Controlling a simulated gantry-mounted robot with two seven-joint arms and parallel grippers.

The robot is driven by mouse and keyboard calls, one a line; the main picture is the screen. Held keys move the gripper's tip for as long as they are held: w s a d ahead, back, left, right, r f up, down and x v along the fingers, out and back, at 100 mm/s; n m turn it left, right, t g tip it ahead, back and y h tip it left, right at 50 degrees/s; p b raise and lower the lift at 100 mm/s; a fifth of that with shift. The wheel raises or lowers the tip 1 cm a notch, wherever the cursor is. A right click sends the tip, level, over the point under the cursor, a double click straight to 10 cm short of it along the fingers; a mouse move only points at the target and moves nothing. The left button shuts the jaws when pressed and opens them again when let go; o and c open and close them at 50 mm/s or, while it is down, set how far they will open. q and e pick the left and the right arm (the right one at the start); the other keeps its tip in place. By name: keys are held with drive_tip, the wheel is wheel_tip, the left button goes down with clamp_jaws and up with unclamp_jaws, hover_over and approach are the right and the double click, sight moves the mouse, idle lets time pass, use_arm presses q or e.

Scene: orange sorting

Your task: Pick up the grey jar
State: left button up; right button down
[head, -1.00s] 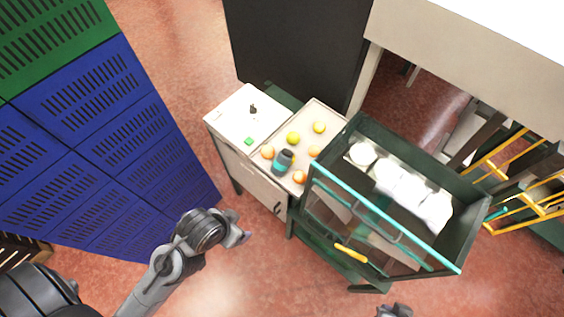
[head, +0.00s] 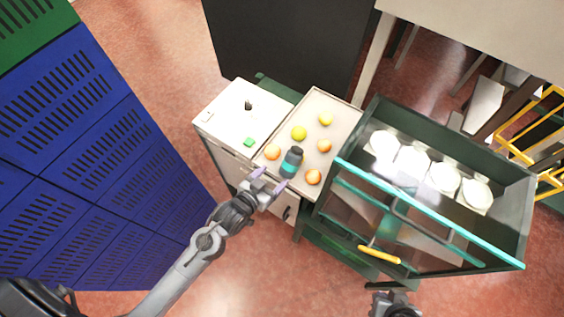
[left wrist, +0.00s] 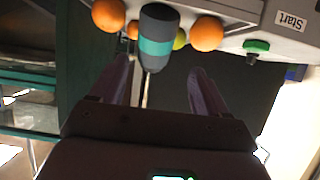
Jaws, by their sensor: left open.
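The grey jar (head: 292,161), dark grey with a teal band, stands among the fruit on the tray near its front edge. It also shows in the left wrist view (left wrist: 158,30), ahead of and between the fingers. My left gripper (head: 272,179) is open and empty, its purple fingertips just in front of the jar; the left wrist view shows the fingers (left wrist: 165,85) wide apart with a gap to the jar. My right gripper shows only in part as a dark shape (head: 393,304) at the bottom edge; its fingers cannot be made out.
Several oranges and yellow fruits lie around the jar, with one orange (head: 273,152) to its left and one (head: 313,176) to its right. A white panel with a green button (head: 249,142) adjoins the tray (head: 343,112). A dark green cart (head: 520,200) with white containers stands right.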

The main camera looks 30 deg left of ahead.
sight(287, 166)
use_arm(q)
drive_tip(key=shift+t, duration=0.3)
drive_tip(key=x, duration=0.4)
drive_tip(key=b+x, duration=0.1)
drive_tip(key=x, duration=0.2)
drive_tip(key=shift+d+f, duration=0.1)
drive_tip(key=shift+d, duration=0.15)
drive_tip(key=shift+x, duration=3)
drive_tip(key=shift+d, duration=0.15)
use_arm(e)
drive_tip(key=shift+d+f, duration=0.45)
drive_tip(key=shift+f, duration=0.35)
